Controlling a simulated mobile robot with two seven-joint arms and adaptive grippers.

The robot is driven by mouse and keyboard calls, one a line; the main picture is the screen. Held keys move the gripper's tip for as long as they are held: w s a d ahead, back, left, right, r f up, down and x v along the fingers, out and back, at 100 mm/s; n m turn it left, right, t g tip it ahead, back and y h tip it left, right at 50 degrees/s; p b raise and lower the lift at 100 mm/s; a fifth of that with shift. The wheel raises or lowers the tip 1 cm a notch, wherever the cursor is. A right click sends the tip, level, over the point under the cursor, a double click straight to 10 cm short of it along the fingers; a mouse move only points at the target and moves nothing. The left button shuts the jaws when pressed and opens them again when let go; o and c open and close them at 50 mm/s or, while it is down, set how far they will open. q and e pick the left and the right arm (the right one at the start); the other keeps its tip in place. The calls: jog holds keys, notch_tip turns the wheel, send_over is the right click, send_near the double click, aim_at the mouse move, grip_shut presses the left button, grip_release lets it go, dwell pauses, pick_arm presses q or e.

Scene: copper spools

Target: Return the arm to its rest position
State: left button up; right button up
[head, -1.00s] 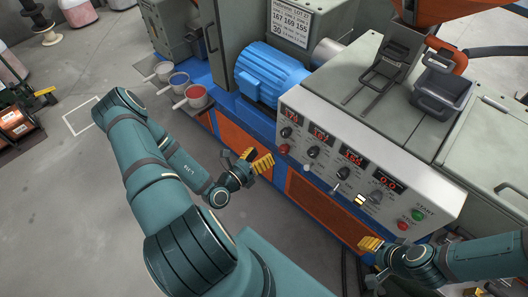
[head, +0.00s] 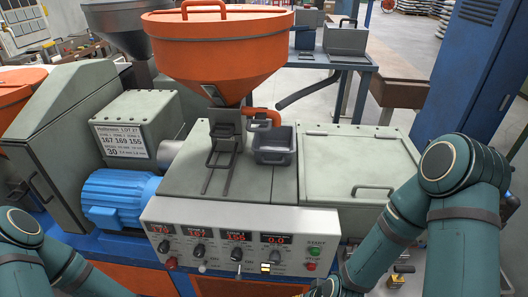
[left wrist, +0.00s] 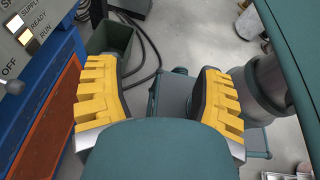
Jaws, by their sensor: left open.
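My left arm (head: 28,262) enters at the lower left of the head view, and its gripper is out of that picture. In the left wrist view my left gripper (left wrist: 160,105) shows two yellow ridged fingers spread wide apart. My right arm (head: 462,190) is raised and bent at the right of the head view. Its forearm reaches down to the bottom edge, where the right gripper is cut off.
The machine with its control panel (head: 238,243), blue motor (head: 117,198) and orange hopper (head: 215,50) fills the middle. A dark bin (head: 273,146) sits on its top. A blue cabinet (head: 480,75) stands at the right. In the left wrist view, a green bin (left wrist: 112,40) and black cables lie beyond the fingers.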

pick_arm(q)
notch_tip(320, 180, down, 3)
jog(key=s+a+m+g+y, duration=0.1)
jog(key=s+m+g+y, duration=0.2)
jog(key=m+y, duration=0.3)
jog(key=w+r+m+t+y, duration=0.1)
jog(key=w+m+t+y, duration=0.2)
jog(key=w+m, duration=0.6)
jog(key=shift+w+d+r+m+t+y, duration=0.15)
jog(key=shift+r+m+t+y, duration=0.2)
jog(key=shift+m+t, duration=0.7)
jog(key=shift+f, duration=0.1)
dwell(1.1)
